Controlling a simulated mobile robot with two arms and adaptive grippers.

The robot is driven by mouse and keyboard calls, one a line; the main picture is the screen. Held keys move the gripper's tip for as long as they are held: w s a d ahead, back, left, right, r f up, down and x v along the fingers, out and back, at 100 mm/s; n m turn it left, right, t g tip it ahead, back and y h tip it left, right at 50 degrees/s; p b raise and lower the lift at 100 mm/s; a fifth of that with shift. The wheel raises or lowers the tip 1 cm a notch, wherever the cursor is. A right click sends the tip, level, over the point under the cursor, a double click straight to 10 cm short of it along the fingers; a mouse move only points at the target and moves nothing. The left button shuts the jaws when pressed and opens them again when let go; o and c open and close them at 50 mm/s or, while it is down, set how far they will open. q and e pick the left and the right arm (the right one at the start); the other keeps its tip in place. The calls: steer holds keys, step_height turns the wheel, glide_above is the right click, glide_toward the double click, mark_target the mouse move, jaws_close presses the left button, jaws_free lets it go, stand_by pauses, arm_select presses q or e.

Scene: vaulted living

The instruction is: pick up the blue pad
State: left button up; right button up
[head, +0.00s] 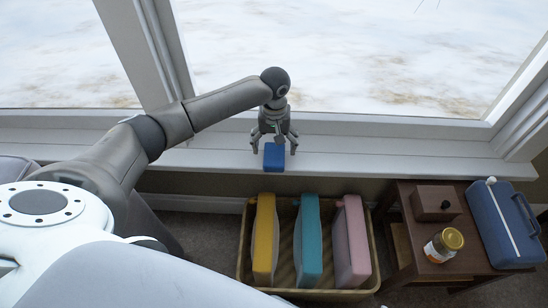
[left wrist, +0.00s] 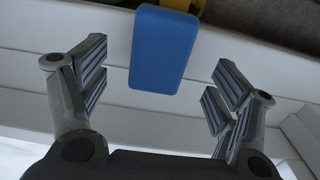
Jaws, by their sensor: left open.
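The blue pad (head: 274,157) is a small blue block on the white window sill, at its front edge. My left gripper (head: 274,146) is above and just behind it, pointing down, with its fingers spread. In the left wrist view the blue pad (left wrist: 163,48) is at the top middle, and the open fingers of my left gripper (left wrist: 158,88) stand on either side, apart from it. The gap between the fingers is empty. My right gripper is in neither view.
Below the sill stands a wooden crate (head: 241,262) holding a yellow, a teal and a pink upright piece. To its right a dark wooden table (head: 404,222) bears a small brown box (head: 437,202), a jar (head: 444,245) and a blue case (head: 497,225). The window is behind the sill.

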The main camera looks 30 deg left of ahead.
mark_target(274, 154)
arm_select(q)
step_height(274, 154, down, 5)
steer(key=shift+w+a+r+b, duration=0.1)
steer(key=shift+w+r+b, duration=0.1)
steer(key=shift+b, duration=0.9)
steer(key=shift+f, duration=0.3)
steer(key=shift+c, duration=0.4)
steer(key=c, duration=0.9)
